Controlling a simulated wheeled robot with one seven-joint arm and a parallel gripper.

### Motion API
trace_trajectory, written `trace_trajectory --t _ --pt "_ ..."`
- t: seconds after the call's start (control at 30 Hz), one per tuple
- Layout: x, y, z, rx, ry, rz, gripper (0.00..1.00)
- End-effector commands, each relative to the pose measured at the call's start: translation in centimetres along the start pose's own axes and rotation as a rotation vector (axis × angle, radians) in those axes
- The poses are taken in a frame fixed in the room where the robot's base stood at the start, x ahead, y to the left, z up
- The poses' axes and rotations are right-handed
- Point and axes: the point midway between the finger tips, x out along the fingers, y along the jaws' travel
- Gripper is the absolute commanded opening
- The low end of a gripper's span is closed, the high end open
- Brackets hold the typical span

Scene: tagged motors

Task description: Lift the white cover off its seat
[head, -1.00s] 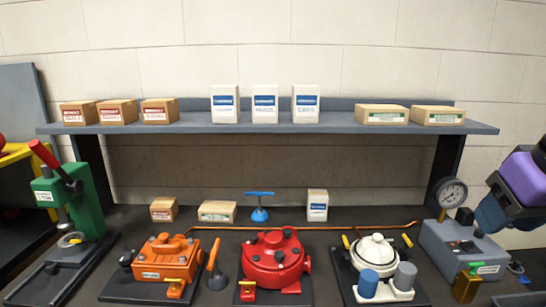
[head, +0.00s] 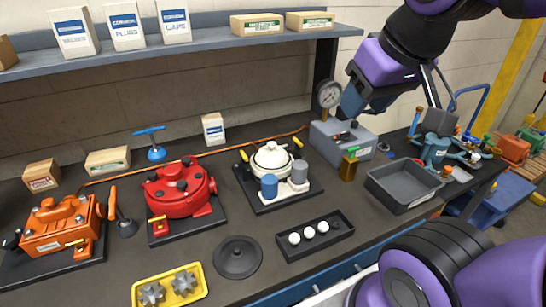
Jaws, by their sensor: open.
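The white cover (head: 272,157) is a round dome with a small knob on top. It sits on a white housing on a dark base plate (head: 262,205). A blue cylinder (head: 269,187) and a grey cylinder (head: 299,172) stand at the front of this unit, and yellow-tipped handles show beside the cover. My gripper (head: 350,108) is up and to the right of the cover, in front of the gauge box, well apart from the cover. It is open and holds nothing that I can see; its fingertips are hard to make out.
A gauge box (head: 343,140) stands right of the unit, with a grey bin (head: 403,186) beyond. A red pump (head: 180,190) stands left. A black tray of white balls (head: 315,235), a dark disc (head: 237,257) and a yellow gear tray (head: 170,289) lie in front. A shelf (head: 180,46) overhangs behind.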

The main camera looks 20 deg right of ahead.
Motion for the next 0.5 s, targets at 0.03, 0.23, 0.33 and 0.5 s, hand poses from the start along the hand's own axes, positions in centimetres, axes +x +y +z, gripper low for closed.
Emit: trace_trajectory --t 0.03,0.23,0.33,0.5 --pt "0.0 0.0 0.0 0.0 0.0 0.0 0.45" --pt "0.0 0.0 0.0 0.0 -0.001 0.0 0.58" --pt "0.2 0.0 -0.6 -0.006 -0.009 0.0 0.61" --pt "1.3 -0.1 -3.4 -0.039 -0.053 -0.002 0.61"
